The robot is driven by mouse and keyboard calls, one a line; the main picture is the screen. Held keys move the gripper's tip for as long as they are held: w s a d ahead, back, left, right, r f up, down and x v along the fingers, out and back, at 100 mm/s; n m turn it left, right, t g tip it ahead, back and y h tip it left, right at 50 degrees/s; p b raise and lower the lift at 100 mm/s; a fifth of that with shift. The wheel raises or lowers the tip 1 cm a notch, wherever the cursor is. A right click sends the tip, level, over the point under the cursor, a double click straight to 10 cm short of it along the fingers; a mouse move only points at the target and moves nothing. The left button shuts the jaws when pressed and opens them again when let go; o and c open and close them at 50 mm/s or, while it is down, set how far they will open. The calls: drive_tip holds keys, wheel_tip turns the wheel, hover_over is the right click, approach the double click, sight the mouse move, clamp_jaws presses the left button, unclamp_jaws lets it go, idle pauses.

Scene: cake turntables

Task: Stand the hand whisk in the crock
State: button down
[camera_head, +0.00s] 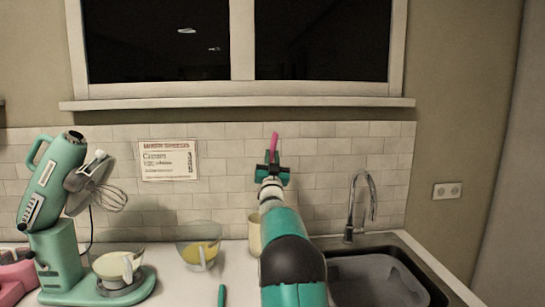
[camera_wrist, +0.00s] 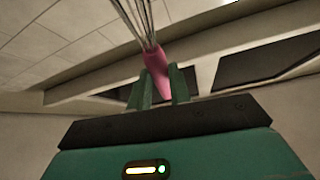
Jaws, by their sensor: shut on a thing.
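The hand whisk (camera_wrist: 156,60) has a pink handle and thin metal wires. My gripper (camera_wrist: 160,92) is shut on the pink handle in the wrist view, with the wires running away to the top edge. In the head view the pink part (camera_head: 275,142) sticks up above my gripper (camera_head: 272,172), in front of the tiled wall and high over the counter; the wires cannot be made out there. A cream container (camera_head: 254,234), likely the crock, stands on the counter below my gripper, partly hidden behind my arm. Its opening cannot be seen clearly.
A green stand mixer (camera_head: 60,220) with a bowl stands at left. A glass bowl of yellow stuff (camera_head: 200,252) stands left of the cream container. A teal-handled tool (camera_head: 221,295) lies in front. A sink (camera_head: 385,280) with a tap (camera_head: 350,225) is at right.

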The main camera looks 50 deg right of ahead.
drive_tip(key=shift+w+d+f, duration=0.2)
drive_tip(key=shift+w+d, duration=0.05)
drive_tip(key=shift+d, duration=0.25)
drive_tip(key=shift+s+a+f, duration=0.1)
drive_tip(key=shift+s+a, duration=0.15)
drive_tip(key=shift+a, duration=0.1)
drive_tip(key=shift+w+d+f, duration=0.1)
drive_tip(key=shift+w+f, duration=0.05)
drive_tip(key=shift+f, duration=0.8)
wheel_tip(320, 180, down, 17)
drive_tip(key=w, duration=0.1)
drive_tip(key=shift+w, duration=0.35)
drive_tip(key=shift+d+f, duration=0.1)
